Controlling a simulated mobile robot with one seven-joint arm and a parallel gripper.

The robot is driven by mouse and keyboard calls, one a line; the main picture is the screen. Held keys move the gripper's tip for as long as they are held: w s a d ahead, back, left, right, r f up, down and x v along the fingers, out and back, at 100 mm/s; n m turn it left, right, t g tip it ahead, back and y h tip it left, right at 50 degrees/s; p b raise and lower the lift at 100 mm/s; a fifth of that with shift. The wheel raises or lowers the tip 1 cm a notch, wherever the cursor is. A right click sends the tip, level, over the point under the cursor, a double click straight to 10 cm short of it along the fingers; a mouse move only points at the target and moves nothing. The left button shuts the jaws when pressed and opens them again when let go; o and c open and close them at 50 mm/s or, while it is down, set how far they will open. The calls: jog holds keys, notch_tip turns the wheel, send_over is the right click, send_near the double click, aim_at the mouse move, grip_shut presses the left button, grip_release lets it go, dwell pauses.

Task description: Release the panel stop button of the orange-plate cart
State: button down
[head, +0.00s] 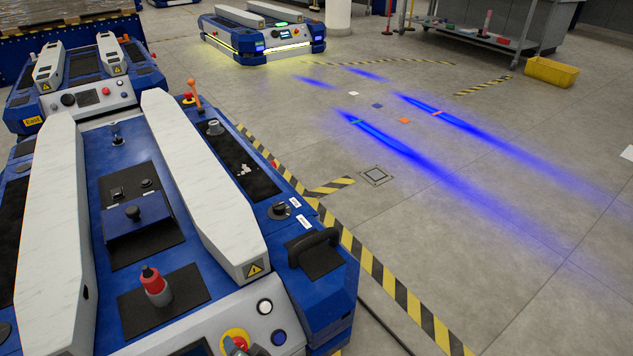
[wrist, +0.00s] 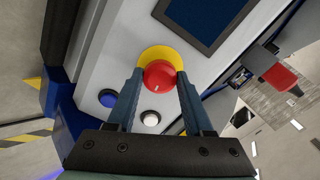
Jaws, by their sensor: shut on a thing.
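In the wrist view a round red stop button (wrist: 159,76) sits on a yellow ring (wrist: 158,52) on the pale end panel of a cart. My gripper (wrist: 160,74) has one finger on each side of the button and is shut on it. In the head view the yellow ring (head: 234,335) shows at the bottom edge, on the near blue-and-white cart (head: 212,316), with the button partly hidden. I see no orange plate on this cart in either view.
Beside the stop button are a white button (wrist: 150,118), a blue button (wrist: 108,98) and a dark screen (wrist: 207,18). Another cart (head: 80,98) stands close behind. Open floor (head: 480,200) lies to the right.

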jog(key=shift+r+m+p, duration=0.1)
jog(key=shift+m+p, duration=0.25)
jog(key=shift+m, duration=0.05)
jog(key=shift+s+d+r, duration=0.1)
jog(key=shift+c, duration=1.1)
grip_release()
jog(key=shift+s+r+p, duration=0.1)
jog(key=shift+p, duration=0.2)
jog(key=p+v, duration=0.8)
jog(key=v, duration=0.4)
jog(key=shift+s+d+r, duration=0.2)
jog(key=shift+r, duration=0.05)
